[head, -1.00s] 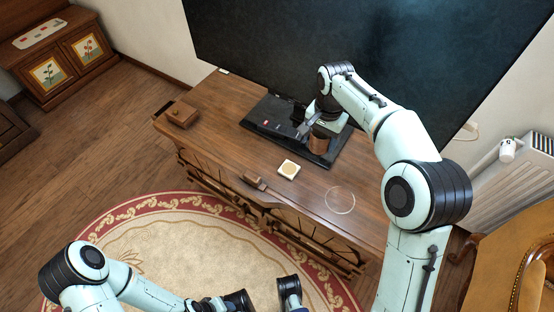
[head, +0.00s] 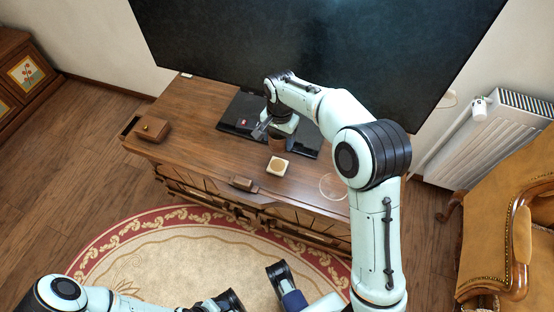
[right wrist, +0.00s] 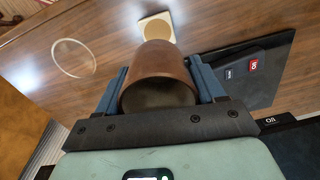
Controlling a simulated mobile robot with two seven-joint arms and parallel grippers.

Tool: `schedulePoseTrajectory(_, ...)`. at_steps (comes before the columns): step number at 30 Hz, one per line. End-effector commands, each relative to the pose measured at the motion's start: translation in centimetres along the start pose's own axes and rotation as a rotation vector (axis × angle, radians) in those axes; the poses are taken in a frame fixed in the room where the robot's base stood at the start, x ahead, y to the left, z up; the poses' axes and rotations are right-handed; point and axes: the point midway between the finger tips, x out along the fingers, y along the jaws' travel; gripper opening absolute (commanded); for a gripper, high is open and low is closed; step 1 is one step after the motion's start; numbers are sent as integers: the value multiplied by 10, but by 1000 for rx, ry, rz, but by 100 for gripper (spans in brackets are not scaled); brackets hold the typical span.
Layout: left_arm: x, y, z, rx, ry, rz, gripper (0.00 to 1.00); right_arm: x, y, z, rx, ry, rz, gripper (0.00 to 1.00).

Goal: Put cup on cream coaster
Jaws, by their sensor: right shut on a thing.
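The cup (head: 278,142) is brown and round, held by my right gripper (head: 262,131) over the back part of the wooden cabinet top. In the right wrist view the cup (right wrist: 158,75) sits between the two blue fingers of the right gripper (right wrist: 160,92), which is shut on it. The cream coaster (head: 278,166), a pale square with a tan round centre, lies on the cabinet in front of the cup. The coaster (right wrist: 154,28) also shows just beyond the cup in the right wrist view, its near edge partly hidden.
A clear round disc (head: 333,187) lies right of the coaster. A black base (head: 238,112) stands behind, below the large dark screen (head: 320,50). A small wooden box (head: 152,129) is at the left; a small brown object (head: 242,184) is near the front edge.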

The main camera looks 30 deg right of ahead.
Motion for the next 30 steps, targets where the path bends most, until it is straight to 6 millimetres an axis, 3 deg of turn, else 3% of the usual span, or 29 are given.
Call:
schedulePoseTrajectory(1, 5, -2, -6, -2, 15, -1, 43, 17, 0, 0, -1, -3, 3, 31)
schedulePoseTrajectory(4, 10, -4, -16, -4, 42, -2, 43, 38, 1, 0, 0, -2, 2, 31)
schedulePoseTrajectory(13, 15, -7, -28, -7, 74, -3, 43, 67, 1, 0, -1, -1, -1, 31)
schedulePoseTrajectory(21, 25, -11, -45, -11, 122, -6, 43, 111, 2, 1, -1, -1, 0, 31)
schedulePoseTrajectory(30, 24, -11, -48, -11, 128, -6, 43, 114, 2, 0, -1, 0, -3, 31)
